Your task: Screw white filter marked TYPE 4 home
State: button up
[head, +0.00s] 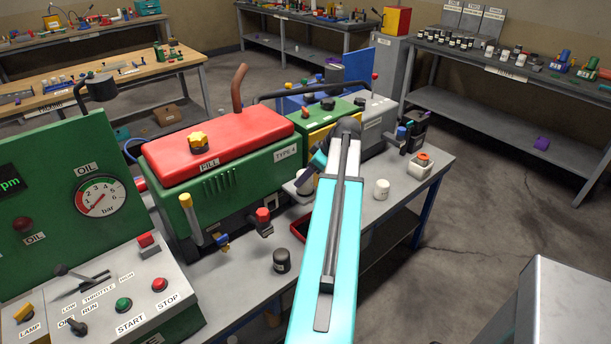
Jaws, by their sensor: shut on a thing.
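The green engine (235,208) with a red top cover stands on the grey bench and bears a TYPE 4 label (286,153). A white filter (293,189) is at the engine's right front side, partly hidden by my gripper. No marking on it is readable. My gripper (305,184) reaches down to it from the upper right and appears shut on it. I cannot tell how closely the filter meets its seat. A second white filter (381,189) stands upright on the bench to the right. A black filter (281,261) stands at the bench's front.
A red tray (299,230) lies partly behind my arm. A red-topped fitting (263,222) and a yellow-handled part (190,220) jut from the engine front. A white container (420,169) and dark bottles stand at the bench's right end. The control panel (110,300) is at left.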

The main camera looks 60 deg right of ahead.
jog(key=shift+f, duration=0.1)
dwell(0.7)
jog(key=shift+a+m+h+b, duration=0.1)
jog(key=shift+m+h+b, duration=0.3)
jog(key=shift+m, duration=0.3)
jog(key=m+h, duration=0.2)
jog(key=m, duration=0.1)
jog(key=shift+m, duration=0.4)
jog(key=shift+m+g+h, duration=0.3)
jog(key=shift+m+h, duration=0.1)
jog(key=shift+m, duration=0.2)
jog(key=shift+m, duration=0.3)
jog(key=shift+m+g+h+p, duration=0.4)
jog(key=shift+m+h, duration=0.3)
jog(key=shift+m, duration=0.3)
jog(key=shift+m+g+h+p, duration=0.4)
jog(key=shift+m+g+h, duration=0.3)
jog(key=shift+m, duration=1.1)
